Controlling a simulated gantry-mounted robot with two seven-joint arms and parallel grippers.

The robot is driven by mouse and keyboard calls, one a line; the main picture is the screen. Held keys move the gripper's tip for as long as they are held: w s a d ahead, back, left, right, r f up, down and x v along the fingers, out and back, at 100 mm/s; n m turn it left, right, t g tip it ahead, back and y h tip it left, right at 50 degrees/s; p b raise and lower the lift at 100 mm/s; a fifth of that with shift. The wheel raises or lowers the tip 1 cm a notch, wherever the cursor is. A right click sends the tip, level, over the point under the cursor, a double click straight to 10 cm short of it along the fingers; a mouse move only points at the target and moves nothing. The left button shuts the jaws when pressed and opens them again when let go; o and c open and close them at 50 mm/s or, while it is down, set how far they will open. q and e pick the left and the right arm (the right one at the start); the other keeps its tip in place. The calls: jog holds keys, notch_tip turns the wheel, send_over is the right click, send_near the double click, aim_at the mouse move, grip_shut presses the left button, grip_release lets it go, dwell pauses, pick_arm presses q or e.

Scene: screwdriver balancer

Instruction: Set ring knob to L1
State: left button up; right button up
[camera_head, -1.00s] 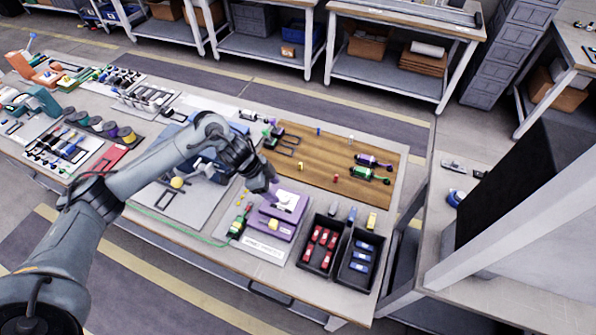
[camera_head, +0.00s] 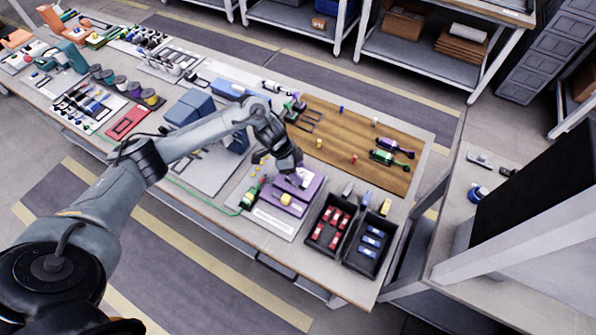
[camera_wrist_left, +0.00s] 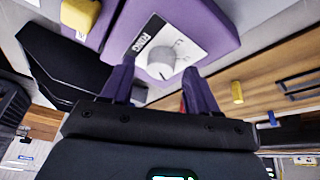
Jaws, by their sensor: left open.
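The ring knob (camera_wrist_left: 161,62) is a round, pale grey knob on a white plate marked "RING" (camera_wrist_left: 148,42) on a purple box (camera_wrist_left: 208,25). A dark pointer line shows on the knob; the plate's other marks are too blurred to read. In the head view the purple box (camera_head: 288,204) stands near the table's front edge, left of the black bins. My left gripper (camera_head: 297,168) is above its back part and partly hides the knob. In the left wrist view my open left gripper (camera_wrist_left: 160,88) has its two purple fingers on either side of the knob, apart from it. My right gripper is not in view.
A yellow block (camera_wrist_left: 80,14) sits on the purple box. Black bins with red cars (camera_head: 328,225) and blue cars (camera_head: 367,250) stand to its right. A green tool (camera_head: 248,198) lies to its left. A wooden board (camera_head: 345,140) with small parts lies behind.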

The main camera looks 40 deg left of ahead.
pick_arm(q)
jog(key=shift+w+d+f, duration=0.1)
jog(key=shift+d+f, duration=0.05)
jog(key=shift+f, duration=0.15)
